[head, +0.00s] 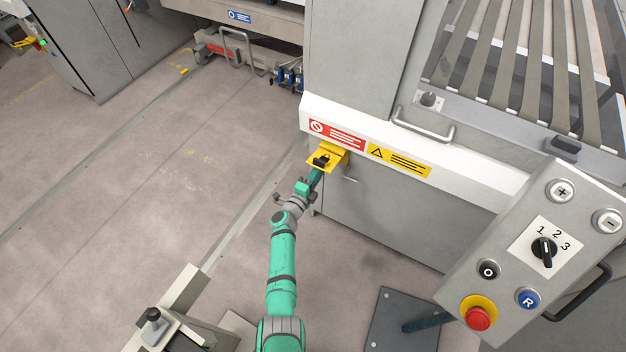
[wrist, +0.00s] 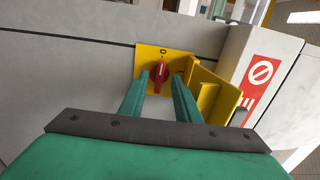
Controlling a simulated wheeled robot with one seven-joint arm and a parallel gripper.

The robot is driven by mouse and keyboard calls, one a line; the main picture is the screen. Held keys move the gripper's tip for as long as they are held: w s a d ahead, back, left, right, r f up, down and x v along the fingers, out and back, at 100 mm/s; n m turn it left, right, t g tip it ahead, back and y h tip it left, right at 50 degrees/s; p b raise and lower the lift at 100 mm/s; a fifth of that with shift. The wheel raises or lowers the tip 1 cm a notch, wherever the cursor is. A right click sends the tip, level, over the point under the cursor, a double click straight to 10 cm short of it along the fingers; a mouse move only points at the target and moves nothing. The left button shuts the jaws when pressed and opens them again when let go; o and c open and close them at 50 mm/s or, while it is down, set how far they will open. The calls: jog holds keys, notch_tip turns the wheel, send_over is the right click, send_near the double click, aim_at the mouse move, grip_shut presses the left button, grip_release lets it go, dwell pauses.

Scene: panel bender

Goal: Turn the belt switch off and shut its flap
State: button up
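The belt switch is a red knob (wrist: 160,76) on a yellow plate (wrist: 150,56) in the wrist view. Its grip stands about upright in the picture, below a mark like a 0. The yellow flap (wrist: 218,90) stands open, hinged out to the right of the plate. My gripper (wrist: 161,78) is open, one green finger on each side of the knob; I cannot tell whether either finger touches it. In the head view my gripper (head: 318,174) reaches up to the yellow flap (head: 335,150) at the machine's lower edge; the knob is hidden there.
A red sign (head: 337,134) and a yellow warning sign (head: 399,160) are on the white rail beside the flap. A control panel (head: 520,260) on a stand is at the right. A metal handle (head: 423,128) sticks out above the rail.

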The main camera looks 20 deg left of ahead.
jog(key=s+a, duration=0.1)
jog(key=s, duration=0.5)
jog(key=shift+s+a, duration=0.1)
jog(key=shift+c, duration=0.6)
